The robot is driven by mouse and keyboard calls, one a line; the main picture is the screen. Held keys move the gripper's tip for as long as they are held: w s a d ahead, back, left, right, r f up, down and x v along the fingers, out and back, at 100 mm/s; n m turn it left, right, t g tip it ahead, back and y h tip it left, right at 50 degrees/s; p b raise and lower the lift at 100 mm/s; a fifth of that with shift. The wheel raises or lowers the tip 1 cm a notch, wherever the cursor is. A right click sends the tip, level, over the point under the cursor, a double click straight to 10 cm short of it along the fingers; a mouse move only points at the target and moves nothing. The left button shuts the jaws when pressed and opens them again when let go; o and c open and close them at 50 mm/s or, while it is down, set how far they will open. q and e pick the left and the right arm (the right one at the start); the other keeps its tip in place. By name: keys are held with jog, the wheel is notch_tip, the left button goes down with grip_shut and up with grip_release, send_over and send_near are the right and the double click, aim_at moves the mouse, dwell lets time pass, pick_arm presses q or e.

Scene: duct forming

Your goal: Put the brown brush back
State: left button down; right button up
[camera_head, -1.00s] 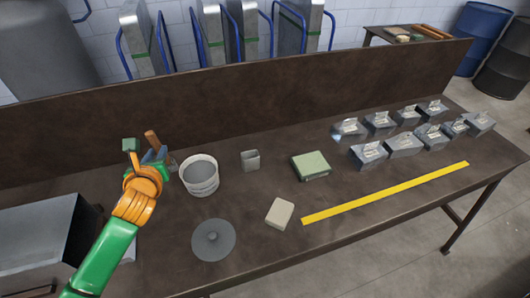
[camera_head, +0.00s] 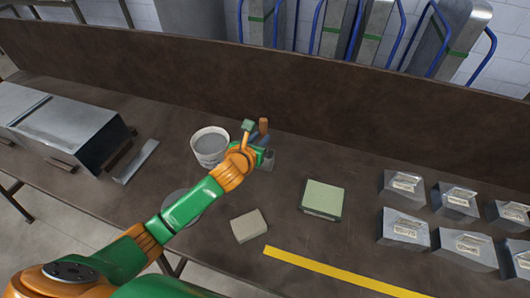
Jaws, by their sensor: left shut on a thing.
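My left gripper (camera_head: 257,145) is shut on the brown brush (camera_head: 264,126), whose brown handle sticks up above the fingers. The brush's lower end is hidden by the gripper. A small grey metal cup (camera_head: 269,161) stands on the bench right by the gripper, partly hidden by it. I cannot tell whether the brush is inside the cup or above it. My right gripper is out of view.
A white bucket (camera_head: 210,145) of grey stuff stands just left of the gripper. A grey disc (camera_head: 176,203) lies partly behind my arm. A beige block (camera_head: 249,226), a green box (camera_head: 322,198), a yellow strip (camera_head: 340,275) and several metal boxes (camera_head: 403,228) lie nearer or to the right.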

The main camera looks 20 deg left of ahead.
pick_arm(q)
jog(key=f, duration=0.4)
jog(key=shift+d+b, duration=0.2)
jog(key=shift+b, duration=0.1)
jog(key=c, duration=0.7)
grip_release()
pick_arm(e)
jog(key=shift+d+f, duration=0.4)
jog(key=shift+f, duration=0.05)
pick_arm(q)
jog(key=p+v, duration=0.1)
jog(key=v, duration=1.1)
jog(key=shift+r+p, duration=0.15)
jog(key=shift+p, duration=0.15)
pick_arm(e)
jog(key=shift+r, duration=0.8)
